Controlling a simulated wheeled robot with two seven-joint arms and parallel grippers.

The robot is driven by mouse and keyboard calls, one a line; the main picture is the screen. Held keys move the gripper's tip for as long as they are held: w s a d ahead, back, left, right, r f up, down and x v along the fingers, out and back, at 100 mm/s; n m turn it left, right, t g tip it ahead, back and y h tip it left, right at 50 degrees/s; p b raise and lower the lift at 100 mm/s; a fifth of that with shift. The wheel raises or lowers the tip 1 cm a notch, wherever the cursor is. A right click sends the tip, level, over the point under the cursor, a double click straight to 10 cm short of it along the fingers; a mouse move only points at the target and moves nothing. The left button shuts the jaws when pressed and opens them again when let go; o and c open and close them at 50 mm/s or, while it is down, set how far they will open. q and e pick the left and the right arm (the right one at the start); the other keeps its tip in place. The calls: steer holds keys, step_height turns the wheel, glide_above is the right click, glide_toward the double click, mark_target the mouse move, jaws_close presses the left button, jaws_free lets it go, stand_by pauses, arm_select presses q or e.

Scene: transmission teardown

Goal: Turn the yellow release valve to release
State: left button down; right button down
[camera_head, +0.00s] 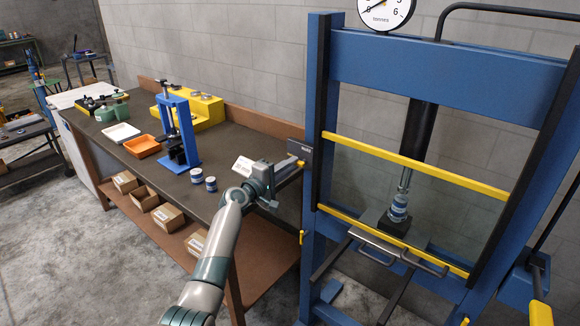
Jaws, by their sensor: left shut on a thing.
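The blue press frame (313,110) stands on the right. A small dark plate with lettering (298,149) is at its left post. My left gripper (297,165) reaches up and right from the lower middle to just below this plate. It is shut on a small bit of yellow at its fingertips, which appears to be the yellow release valve. The fingers hide most of it, so I cannot tell its turn angle. My right gripper is not in view.
The brown bench (215,165) holds a small blue press (187,130), an orange tray (142,146) and a white tray (121,132). A dial gauge (386,10) tops the big press. Yellow guard bars (415,165) cross its front. Boxes (168,217) sit on the lower shelf.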

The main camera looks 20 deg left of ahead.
arm_select(q)
steer(key=c, duration=1.8)
jaws_free()
steer(key=b+v, duration=0.3)
steer(key=v, duration=1.4)
steer(key=shift+s, duration=0.2)
steer(key=shift+a+f, duration=0.1)
steer(key=shift+a, duration=0.05)
